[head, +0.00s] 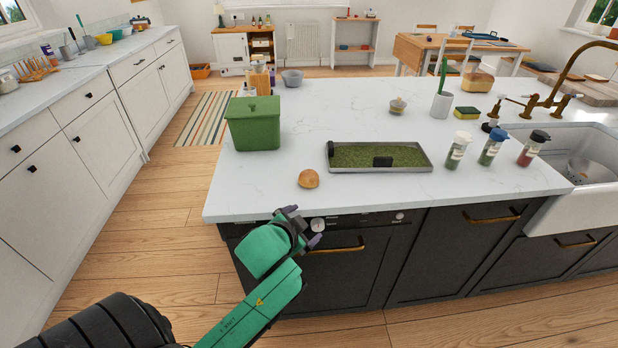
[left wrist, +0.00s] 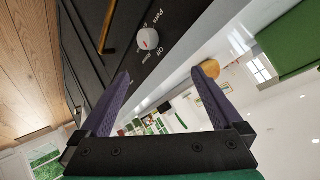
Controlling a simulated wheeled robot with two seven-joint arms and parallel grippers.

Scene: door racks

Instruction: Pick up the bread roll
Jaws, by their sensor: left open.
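The bread roll (head: 308,179) is small, round and golden brown. It sits on the white countertop (head: 260,190) near the front edge, left of a shallow tray. It also shows in the left wrist view (left wrist: 210,68), near the tip of the right-hand finger but apart from it. My left gripper (head: 303,226) is in front of the island's dark front, below the counter edge and short of the roll. In the left wrist view its two purple fingers (left wrist: 162,85) are spread with nothing between them. My right gripper is not in view.
A grey tray (head: 430,168) with a green bed lies right of the roll. A green bin (head: 253,124) stands behind it to the left. Three capped jars (head: 489,148) stand near the sink (head: 580,185). The counter around the roll is clear.

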